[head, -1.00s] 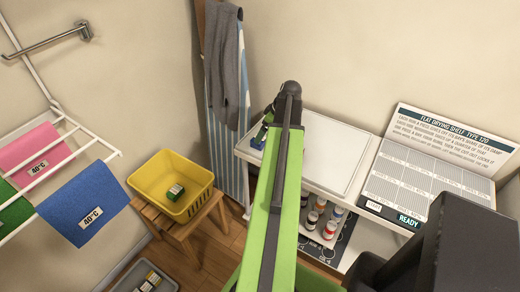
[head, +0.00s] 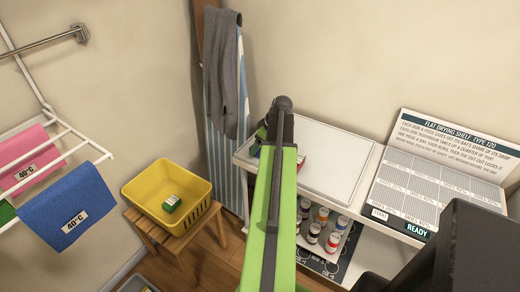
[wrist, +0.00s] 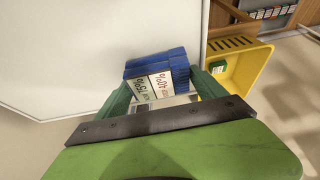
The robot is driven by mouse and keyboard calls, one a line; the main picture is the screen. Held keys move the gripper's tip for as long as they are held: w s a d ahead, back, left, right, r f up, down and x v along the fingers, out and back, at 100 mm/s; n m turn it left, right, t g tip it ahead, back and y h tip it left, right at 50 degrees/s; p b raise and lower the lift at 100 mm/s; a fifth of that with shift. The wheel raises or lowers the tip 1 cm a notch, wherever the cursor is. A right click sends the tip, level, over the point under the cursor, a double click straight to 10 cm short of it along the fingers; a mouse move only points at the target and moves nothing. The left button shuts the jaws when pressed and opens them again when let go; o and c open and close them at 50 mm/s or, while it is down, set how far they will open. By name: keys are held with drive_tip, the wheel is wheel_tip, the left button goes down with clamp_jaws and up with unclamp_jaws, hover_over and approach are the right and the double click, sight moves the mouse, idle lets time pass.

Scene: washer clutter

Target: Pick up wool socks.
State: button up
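My gripper (wrist: 163,84) is open in the wrist view, with its two dark green fingers spread apart. Blue folded pieces (wrist: 155,65) lie just beyond and between the fingertips, by the edge of a white board.
A yellow basket (head: 155,212) with a green labelled piece (head: 171,203) stands on a wooden stool (head: 180,243). A grey cloth (head: 224,75) hangs at the back. A rack with pink and blue cloths (head: 67,208) is left. A white board (head: 322,160) and sign panel (head: 440,190) lie right.

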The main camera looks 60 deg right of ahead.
drive_tip(key=c, duration=0.9)
drive_tip(key=shift+o, duration=0.2)
drive_tip(key=shift+r, duration=0.1)
drive_tip(key=shift+r+p, duration=0.3)
drive_tip(key=shift+p, duration=0.1)
wheel_tip(320, 180, up, 4)
drive_tip(key=p, duration=0.3)
drive_tip(key=shift+f+p, duration=0.2)
drive_tip(key=shift+p, duration=0.1)
drive_tip(key=s+d+r+p, duration=0.2)
drive_tip(key=s+r+p, duration=0.4)
drive_tip(key=s, duration=0.5)
drive_tip(key=shift+s+r+p, duration=0.25)
drive_tip(key=shift+r+p, duration=0.05)
